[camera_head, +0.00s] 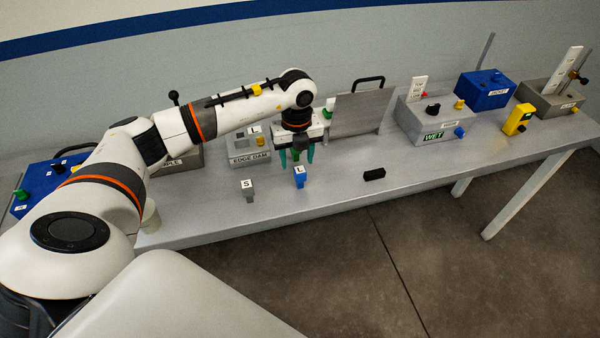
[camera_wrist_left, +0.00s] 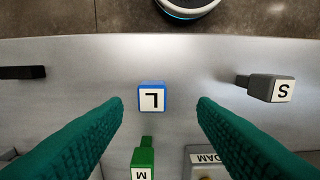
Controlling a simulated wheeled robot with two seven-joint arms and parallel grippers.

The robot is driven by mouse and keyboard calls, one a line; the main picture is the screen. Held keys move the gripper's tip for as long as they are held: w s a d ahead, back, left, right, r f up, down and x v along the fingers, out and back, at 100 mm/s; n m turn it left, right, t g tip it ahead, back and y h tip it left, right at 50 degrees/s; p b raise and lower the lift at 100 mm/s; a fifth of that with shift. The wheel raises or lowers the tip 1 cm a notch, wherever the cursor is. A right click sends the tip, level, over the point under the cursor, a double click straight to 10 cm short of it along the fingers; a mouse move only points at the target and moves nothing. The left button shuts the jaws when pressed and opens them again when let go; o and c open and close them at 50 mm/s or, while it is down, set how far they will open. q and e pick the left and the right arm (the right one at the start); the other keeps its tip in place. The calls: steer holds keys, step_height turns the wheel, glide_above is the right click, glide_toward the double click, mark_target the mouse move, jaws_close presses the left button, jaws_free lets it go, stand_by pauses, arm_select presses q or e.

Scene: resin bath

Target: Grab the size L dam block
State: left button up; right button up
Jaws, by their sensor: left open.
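The size L dam block (camera_head: 299,178) is blue with a white top marked L, standing on the bench near its front edge. It also shows in the left wrist view (camera_wrist_left: 152,97), seen from above, between and beyond the fingertips. My left gripper (camera_head: 297,156) is open and empty, with teal fingers pointing down. In the head view it is just behind and above the L block, apart from it. In the left wrist view a green block marked M (camera_wrist_left: 143,163) shows between the fingers. My right gripper is not in view.
A grey block marked S (camera_head: 248,190) stands left of the L block. A black bar (camera_head: 374,174) lies to its right. The grey EDGE DAM box (camera_head: 247,158) and an upright grey plate (camera_head: 358,113) stand behind. The bench front between blocks is clear.

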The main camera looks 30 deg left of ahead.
mark_target(300, 169)
arm_select(q)
steer(key=shift+d+f+p, duration=0.1)
steer(key=shift+f+p, duration=0.2)
steer(key=shift+f, duration=0.25)
steer(key=f, duration=0.2)
steer(key=f+p, duration=0.1)
steer(key=shift+w+d+f, duration=0.1)
steer(key=shift+w+f, duration=0.25)
steer(key=shift+f+p, duration=0.3)
steer(key=shift+f, duration=0.15)
steer(key=shift+c, duration=0.2)
steer(key=c, duration=1)
